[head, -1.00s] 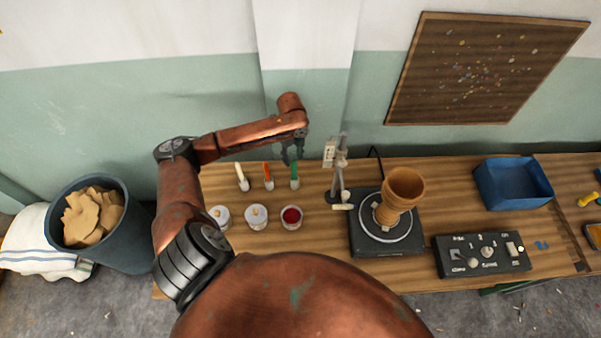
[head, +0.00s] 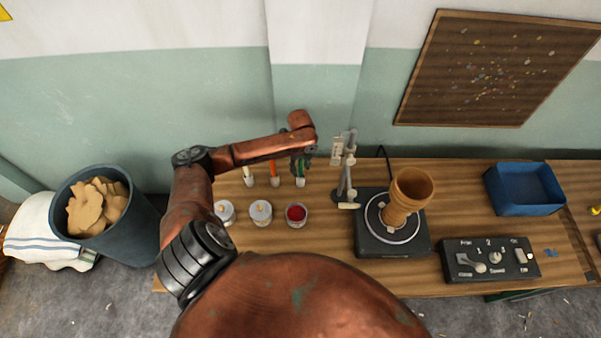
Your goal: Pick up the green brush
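The green brush (head: 300,178) stands upright in a small white holder, the rightmost of three brushes in a row on the wooden table. My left gripper (head: 301,166) points down from its copper-coloured arm and is at the green handle, overlapping its upper part. The dark fingers are small and partly merge with the handle, so I cannot tell whether they touch or grip it. The orange brush (head: 273,171) and the white-handled brush (head: 248,177) stand to its left. My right gripper is not in view.
A red paint jar (head: 296,214) and two lidded jars (head: 261,213) sit in front of the brushes. A clamp stand (head: 347,175) rises close to the right. Beyond it are a turntable (head: 395,239) with a wooden goblet (head: 408,195), a control box (head: 489,260) and a blue tray (head: 524,208).

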